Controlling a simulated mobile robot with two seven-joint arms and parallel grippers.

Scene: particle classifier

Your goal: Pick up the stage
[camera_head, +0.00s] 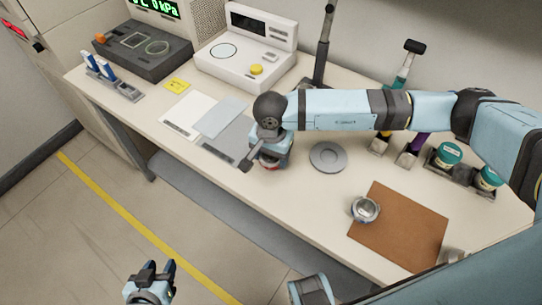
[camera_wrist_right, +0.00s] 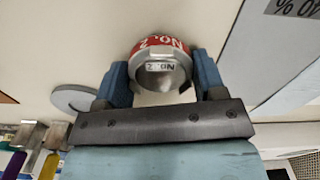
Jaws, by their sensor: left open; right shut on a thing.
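The stage (camera_wrist_right: 160,66) is a silver ring-shaped cup with a red band marked "NO. 2". In the right wrist view it sits between the two blue fingers of my right gripper (camera_wrist_right: 162,76), which is shut on it. In the head view my right gripper (camera_head: 268,158) is over the front part of the table and hides most of the stage; only a little red shows below it. I cannot tell whether the stage touches the table. My left gripper (camera_head: 150,283) is open and empty, low in front of the table, above the floor.
A grey round disc (camera_head: 327,157) lies right of my right gripper. A silver cup (camera_head: 365,209) stands on a brown mat (camera_head: 400,230). Flat sheets (camera_head: 220,117) lie to the left. Teal-lidded jars (camera_head: 448,153) and a white device (camera_head: 245,55) stand further back.

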